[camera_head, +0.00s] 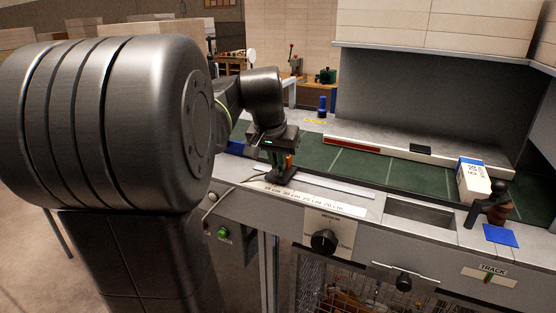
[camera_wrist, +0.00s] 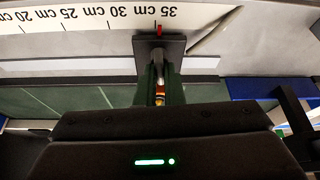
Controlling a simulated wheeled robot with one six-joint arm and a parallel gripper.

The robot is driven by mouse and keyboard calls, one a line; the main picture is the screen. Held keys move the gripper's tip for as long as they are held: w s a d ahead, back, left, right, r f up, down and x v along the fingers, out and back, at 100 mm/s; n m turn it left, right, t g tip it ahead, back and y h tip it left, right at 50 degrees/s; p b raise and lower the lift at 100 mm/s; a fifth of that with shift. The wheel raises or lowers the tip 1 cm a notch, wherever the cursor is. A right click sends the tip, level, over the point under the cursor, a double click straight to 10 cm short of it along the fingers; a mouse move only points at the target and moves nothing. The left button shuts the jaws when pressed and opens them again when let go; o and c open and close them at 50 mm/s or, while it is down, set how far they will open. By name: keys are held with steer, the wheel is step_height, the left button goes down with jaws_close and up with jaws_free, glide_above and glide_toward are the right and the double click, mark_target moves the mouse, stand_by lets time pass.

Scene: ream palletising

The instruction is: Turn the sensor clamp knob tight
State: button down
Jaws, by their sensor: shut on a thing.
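The sensor clamp is a dark block (camera_wrist: 174,44) on the ruled scale (camera_wrist: 75,17), with its red pointer (camera_wrist: 159,28) at the 35 cm mark. My gripper (camera_wrist: 160,82) is directly over the clamp, its fingers closed around the small knob, which is mostly hidden between them. A grey piece and an orange piece show between the fingers. In the head view my gripper (camera_head: 280,172) points down at the clamp at the left end of the scale (camera_head: 315,201). An orange part (camera_head: 289,160) shows beside the fingers. How tight the knob is cannot be seen.
A thin cable (camera_head: 232,187) runs from the clamp along the bench. A black dial (camera_head: 323,241) is on the front panel. A white-and-blue ream (camera_head: 472,181), a dark-handled tool (camera_head: 492,205) and a blue pad (camera_head: 500,235) are at the right. The green belt (camera_head: 345,163) lies behind, mostly clear.

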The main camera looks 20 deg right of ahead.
steer(key=m+g, duration=0.1)
steer(key=m, duration=0.1)
steer(key=m+g+h, duration=0.1)
steer(key=m, duration=0.2)
steer(key=shift+w+a, duration=0.1)
steer(key=shift+w, duration=0.1)
steer(key=m+g, duration=0.1)
steer(key=m, duration=0.4)
steer(key=shift+w+g+p, duration=0.1)
steer(key=shift+g+p, duration=0.25)
steer(key=shift+g, duration=0.05)
steer(key=c, duration=1.5)
jaws_free()
steer(key=shift+c, duration=0.2)
steer(key=v, duration=1.3)
steer(key=shift+a+r, duration=0.25)
steer(key=shift+r, duration=0.1)
steer(key=shift+f, duration=0.15)
